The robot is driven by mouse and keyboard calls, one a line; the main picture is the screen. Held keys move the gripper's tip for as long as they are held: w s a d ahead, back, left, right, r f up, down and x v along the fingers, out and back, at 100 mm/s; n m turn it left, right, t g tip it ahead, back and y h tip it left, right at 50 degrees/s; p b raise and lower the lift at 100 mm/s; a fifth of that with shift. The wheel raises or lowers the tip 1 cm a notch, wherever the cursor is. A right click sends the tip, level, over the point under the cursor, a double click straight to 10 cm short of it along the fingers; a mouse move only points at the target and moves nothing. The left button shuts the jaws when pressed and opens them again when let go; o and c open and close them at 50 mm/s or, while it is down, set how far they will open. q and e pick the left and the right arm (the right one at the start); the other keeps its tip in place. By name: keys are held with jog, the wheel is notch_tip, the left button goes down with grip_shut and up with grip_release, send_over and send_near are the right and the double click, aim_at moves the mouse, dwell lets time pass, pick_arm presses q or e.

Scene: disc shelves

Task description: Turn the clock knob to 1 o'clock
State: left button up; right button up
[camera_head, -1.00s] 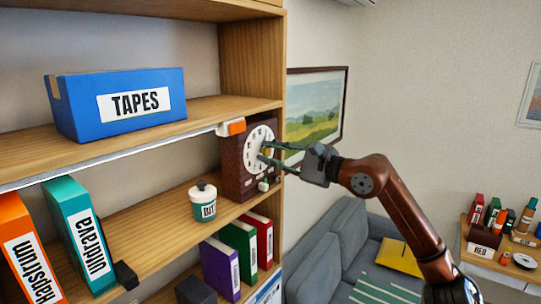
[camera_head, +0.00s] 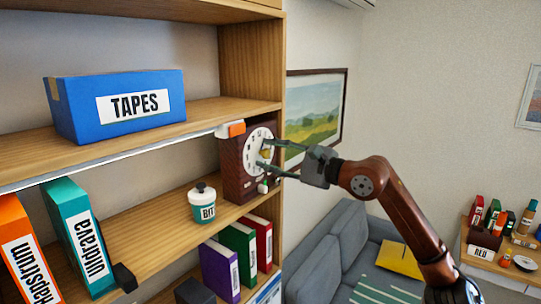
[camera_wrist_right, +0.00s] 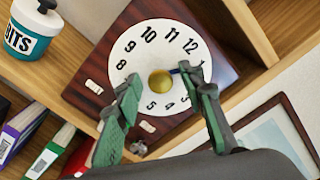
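The clock (camera_head: 232,172) is a dark reddish-brown box with a white numbered dial (camera_head: 254,148), at the right end of the middle shelf. In the right wrist view a round brass knob (camera_wrist_right: 160,83) sits at the dial's middle. A short dark blue pointer (camera_wrist_right: 176,71) extends right from it, toward the numerals just past 12; the finger covers its end, so the exact hour is unclear. My right gripper (camera_head: 264,153) is open, with green fingers on either side of the knob and visible gaps to it, also seen in the wrist view (camera_wrist_right: 164,88). My left gripper is not visible.
A white-and-teal jar (camera_head: 202,205) stands left of the clock. Several binders (camera_head: 240,245) stand on the shelf below, and a blue TAPES box (camera_head: 80,112) sits above. The shelf's side panel (camera_wrist_right: 255,30) is close beside the clock. A framed picture (camera_head: 315,112) hangs behind.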

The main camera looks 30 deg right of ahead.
jog(key=shift+s+d, duration=0.2)
jog(key=shift+s, duration=0.15)
jog(key=v, duration=1.1)
jog(key=shift+s, duration=0.1)
